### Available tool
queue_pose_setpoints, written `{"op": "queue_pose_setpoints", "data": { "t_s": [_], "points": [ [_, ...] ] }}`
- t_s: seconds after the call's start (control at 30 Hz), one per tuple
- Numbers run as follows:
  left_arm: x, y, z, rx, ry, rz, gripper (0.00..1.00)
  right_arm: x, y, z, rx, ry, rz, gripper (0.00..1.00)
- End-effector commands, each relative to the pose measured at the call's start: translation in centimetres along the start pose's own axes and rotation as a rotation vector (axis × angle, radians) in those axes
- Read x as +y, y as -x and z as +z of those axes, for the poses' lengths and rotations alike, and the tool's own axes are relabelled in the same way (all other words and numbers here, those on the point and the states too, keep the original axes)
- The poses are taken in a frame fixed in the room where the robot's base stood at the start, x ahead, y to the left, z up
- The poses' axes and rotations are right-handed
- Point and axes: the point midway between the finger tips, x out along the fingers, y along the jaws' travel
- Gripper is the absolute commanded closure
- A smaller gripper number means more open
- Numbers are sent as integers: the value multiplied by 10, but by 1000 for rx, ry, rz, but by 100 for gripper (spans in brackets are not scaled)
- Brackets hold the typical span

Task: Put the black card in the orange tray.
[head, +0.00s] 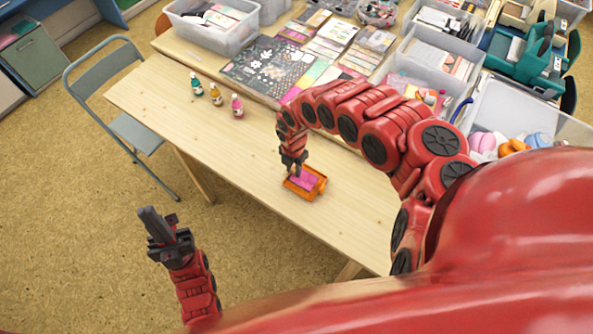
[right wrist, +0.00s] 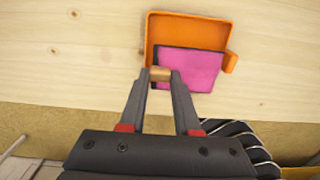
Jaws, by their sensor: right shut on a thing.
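The orange tray (head: 320,184) lies on the wooden table below my right gripper (head: 296,174); it also shows in the right wrist view (right wrist: 190,22). A pink pad (right wrist: 188,68) with a thin dark edge sits in the tray or overlaps it; I cannot tell which. In the right wrist view my right gripper (right wrist: 159,74) is shut on a small copper-brown block (right wrist: 160,74), at the pad's left edge. No separate black card is clearly visible. My left gripper (head: 160,225) is over the floor, away from the table; its jaw opening is unclear.
Three small bottles (head: 216,95) stand on the table, left of the tray. Sheets and a patterned mat (head: 268,68) lie at the back, with plastic bins (head: 215,27) behind. A folding chair (head: 133,130) stands at left. The table around the tray is mostly clear.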

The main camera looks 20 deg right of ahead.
Motion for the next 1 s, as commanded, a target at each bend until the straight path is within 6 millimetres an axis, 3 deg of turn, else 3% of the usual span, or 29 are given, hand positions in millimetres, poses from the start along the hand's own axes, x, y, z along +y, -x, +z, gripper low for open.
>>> {"op": "queue_pose_setpoints", "data": {
  "t_s": [0.13, 0.43, 0.87, 0.9, 1.0],
  "points": [
    [0, -3, 0, 0, 0, 0, 100, -3, 0, 14, -1, -3, 2, 100],
    [-1, -11, -2, 0, 0, 0, 100, -2, -33, 10, 2, 0, 0, 100],
    [0, -6, -1, 0, 0, 0, 100, -3, -40, 11, -1, 0, -2, 100],
    [0, -6, -1, 0, 0, 0, 100, -3, -40, 11, -1, -1, -1, 67],
    [0, -8, -1, 0, 0, 0, 100, -3, -39, 11, -1, -1, -1, 49]
  ]
}}
